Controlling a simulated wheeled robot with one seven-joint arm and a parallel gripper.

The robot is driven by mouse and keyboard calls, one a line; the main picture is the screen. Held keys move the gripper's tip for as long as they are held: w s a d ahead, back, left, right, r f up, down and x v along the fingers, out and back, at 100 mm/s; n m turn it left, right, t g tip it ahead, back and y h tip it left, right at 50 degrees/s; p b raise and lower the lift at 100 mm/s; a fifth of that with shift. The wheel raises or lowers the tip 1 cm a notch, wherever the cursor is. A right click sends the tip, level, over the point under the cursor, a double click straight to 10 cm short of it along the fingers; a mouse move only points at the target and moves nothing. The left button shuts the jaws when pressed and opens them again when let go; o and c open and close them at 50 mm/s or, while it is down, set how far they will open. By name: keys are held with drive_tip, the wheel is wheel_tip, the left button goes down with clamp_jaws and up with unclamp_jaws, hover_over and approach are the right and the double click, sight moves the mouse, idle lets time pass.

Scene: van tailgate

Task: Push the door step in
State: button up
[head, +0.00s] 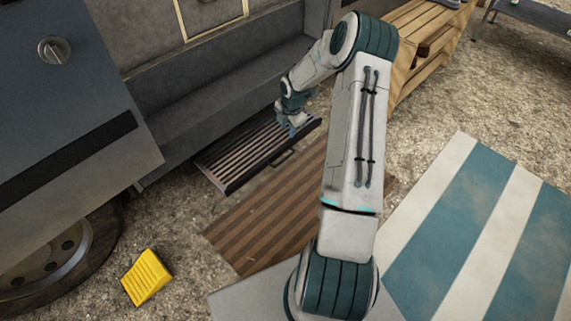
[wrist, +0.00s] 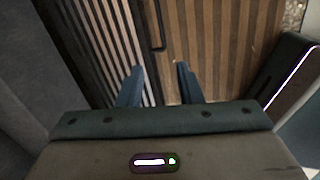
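The door step (head: 232,160) is a dark-framed, ribbed slab that sticks out from under the van's sill in the head view. A dark bar handle (head: 281,158) runs along its outer edge. In the wrist view the step's ribbed top (wrist: 108,40) lies at the left, and the handle (wrist: 157,28) shows near the top middle. My gripper (head: 292,129) is at the right end of the step, pointing down. In the wrist view its two fingers (wrist: 159,68) are apart with nothing between them. Whether they touch the step I cannot tell.
A brown striped mat (head: 265,215) lies on the gravel in front of the step. A yellow wheel chock (head: 147,278) sits near the van's wheel (head: 50,265). A wooden slatted crate or bench (head: 425,40) stands at the back right. A blue-and-white striped mat (head: 480,235) lies at the right.

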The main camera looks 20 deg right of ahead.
drive_tip(key=n+b, duration=0.1)
approach(285, 158)
drive_tip(key=f+b, duration=0.1)
drive_tip(key=f, duration=0.1)
drive_tip(key=f+b, duration=0.2)
drive_tip(key=f, duration=0.1)
drive_tip(key=w+f+b, duration=0.1)
drive_tip(key=f+b, duration=0.1)
drive_tip(key=shift+a+f, duration=0.15)
drive_tip(key=shift+f, duration=0.25)
clamp_jaws()
